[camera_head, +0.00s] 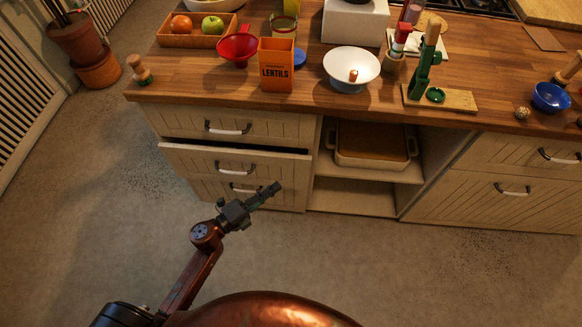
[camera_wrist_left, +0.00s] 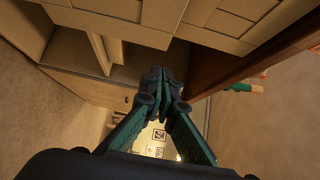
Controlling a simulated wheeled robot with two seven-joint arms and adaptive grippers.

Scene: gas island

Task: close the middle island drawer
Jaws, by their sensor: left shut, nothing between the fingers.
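The middle island drawer (camera_head: 190,160) is in the left bank of cream drawers, between a top drawer (camera_head: 180,122) and a bottom drawer (camera_head: 205,188). It stands out a little, with a dark gap along its upper edge. Its curved handle (camera_head: 235,168) faces me. My left gripper (camera_head: 277,186) is shut and empty, in front of the right part of the drawer bank, below and right of that handle. I cannot tell whether it touches the front. In the left wrist view, the shut fingers (camera_wrist_left: 162,82) point toward cream cabinet panels. My right gripper is out of view.
The wooden countertop (camera_head: 200,72) above holds a lentils box (camera_head: 276,70), a red funnel (camera_head: 238,48) and a white bowl (camera_head: 351,67). An open shelf with a baking dish (camera_head: 372,147) is right of the drawers. The floor (camera_head: 420,275) in front is clear.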

